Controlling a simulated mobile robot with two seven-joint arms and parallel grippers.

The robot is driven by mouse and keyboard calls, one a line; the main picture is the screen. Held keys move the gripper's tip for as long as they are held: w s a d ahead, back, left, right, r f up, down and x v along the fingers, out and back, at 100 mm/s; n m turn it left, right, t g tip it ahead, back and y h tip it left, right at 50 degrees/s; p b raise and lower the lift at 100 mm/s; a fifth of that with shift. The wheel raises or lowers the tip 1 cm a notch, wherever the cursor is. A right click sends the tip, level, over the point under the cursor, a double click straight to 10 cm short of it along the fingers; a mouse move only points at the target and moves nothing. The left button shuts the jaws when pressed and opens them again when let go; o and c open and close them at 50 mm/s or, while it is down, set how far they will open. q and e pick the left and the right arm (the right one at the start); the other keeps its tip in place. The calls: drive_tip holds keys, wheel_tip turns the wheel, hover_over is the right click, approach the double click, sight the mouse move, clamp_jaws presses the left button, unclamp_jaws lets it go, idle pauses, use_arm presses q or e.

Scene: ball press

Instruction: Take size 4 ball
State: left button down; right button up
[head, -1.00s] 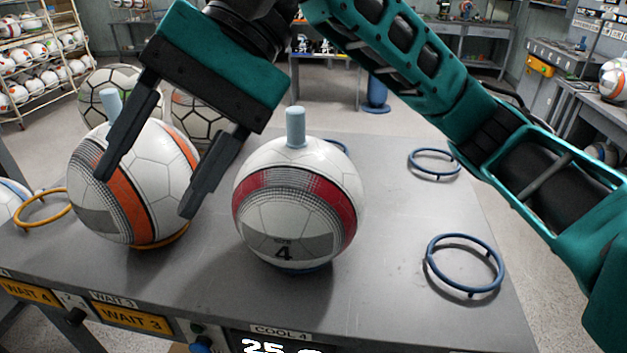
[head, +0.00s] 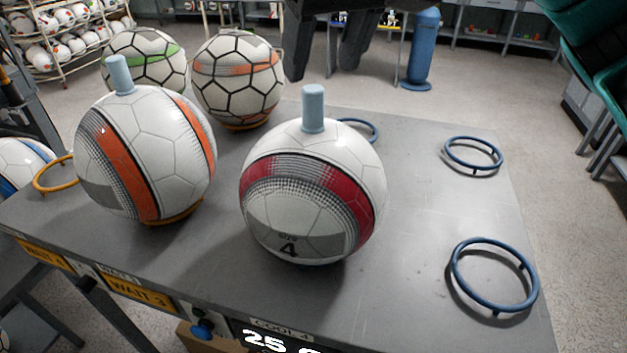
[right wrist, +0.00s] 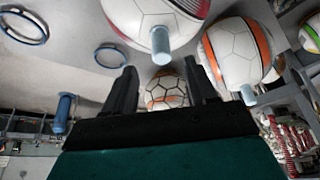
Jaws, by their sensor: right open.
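The size 4 ball (head: 313,195) is white with a red band and a printed 4. It sits upright at the front of the grey table, behind the COOL 4 label, with a pale blue peg (head: 313,108) on top. My right gripper (head: 323,74) is open and empty, beyond and above the ball at the top of the head view. In the right wrist view the two fingers (right wrist: 160,66) are spread apart, and the red-banded ball (right wrist: 140,18) with its peg (right wrist: 160,45) lies beyond them. My left gripper is not seen.
An orange-banded ball (head: 150,160) with a peg stands left of it. Two more balls, one orange-marked (head: 238,85) and one green-marked (head: 150,62), stand behind. Empty blue rings (head: 473,153) and (head: 494,306) are on the right, with bare table around. A blue cylinder (head: 421,50) stands on the floor behind.

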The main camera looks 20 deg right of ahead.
sight(313, 88)
drive_tip(key=x, duration=0.6)
drive_tip(key=shift+s+a, duration=0.1)
drive_tip(key=shift+s, duration=0.05)
clamp_jaws()
idle(0.4)
drive_tip(key=shift+r, duration=0.1)
idle(0.8)
